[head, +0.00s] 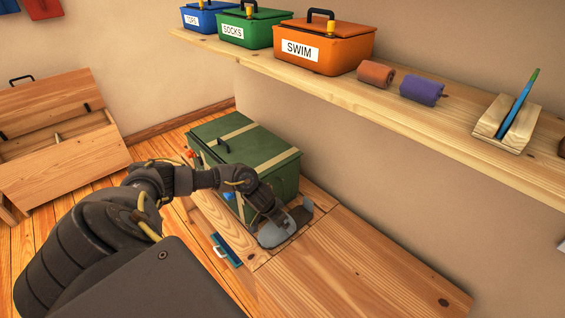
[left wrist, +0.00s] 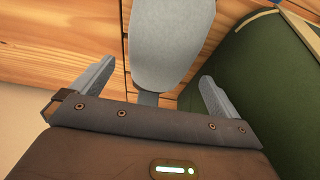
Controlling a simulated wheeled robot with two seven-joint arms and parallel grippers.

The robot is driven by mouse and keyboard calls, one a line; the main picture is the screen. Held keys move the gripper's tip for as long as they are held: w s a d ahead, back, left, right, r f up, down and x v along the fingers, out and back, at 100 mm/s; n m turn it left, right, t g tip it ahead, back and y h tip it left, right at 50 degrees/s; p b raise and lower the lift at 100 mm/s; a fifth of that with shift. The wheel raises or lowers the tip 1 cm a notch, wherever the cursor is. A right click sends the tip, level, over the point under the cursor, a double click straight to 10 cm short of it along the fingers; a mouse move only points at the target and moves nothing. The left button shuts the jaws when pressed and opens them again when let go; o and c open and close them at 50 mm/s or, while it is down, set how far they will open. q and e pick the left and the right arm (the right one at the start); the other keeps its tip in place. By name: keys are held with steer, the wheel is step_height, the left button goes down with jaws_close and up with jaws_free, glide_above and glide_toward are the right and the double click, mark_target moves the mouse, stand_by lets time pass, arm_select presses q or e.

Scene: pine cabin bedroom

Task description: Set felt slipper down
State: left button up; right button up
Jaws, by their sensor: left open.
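The grey felt slipper (head: 273,238) lies at the wooden surface beside the green trunk. In the left wrist view the slipper (left wrist: 170,40) shows as a long, rounded grey shape over the planks, just beyond and between the fingertips. My left gripper (head: 284,217) is low over that surface, at the slipper. In the left wrist view its two pale fingers (left wrist: 160,73) are spread apart, with a gap between each finger and the slipper. The gripper partly hides the slipper in the head view. My right gripper is not in view.
The green strapped trunk (head: 236,146) stands close beside the gripper. A wall shelf (head: 425,112) above holds the orange SWIM box (head: 325,52), other boxes, rolls and a pen holder. The wooden top (head: 370,270) right of the slipper is clear. A wooden chest (head: 60,160) stands left.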

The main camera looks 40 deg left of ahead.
arm_select(q)
steer(key=x, duration=0.3)
steer(key=shift+b, duration=0.3)
steer(key=shift+w+f, duration=0.2)
steer(key=shift+f, duration=0.3)
steer(key=c, duration=1)
steer(key=shift+c, duration=0.2)
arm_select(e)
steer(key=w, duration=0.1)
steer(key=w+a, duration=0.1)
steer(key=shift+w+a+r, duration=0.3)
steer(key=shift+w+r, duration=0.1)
arm_select(q)
steer(key=shift+r, duration=0.1)
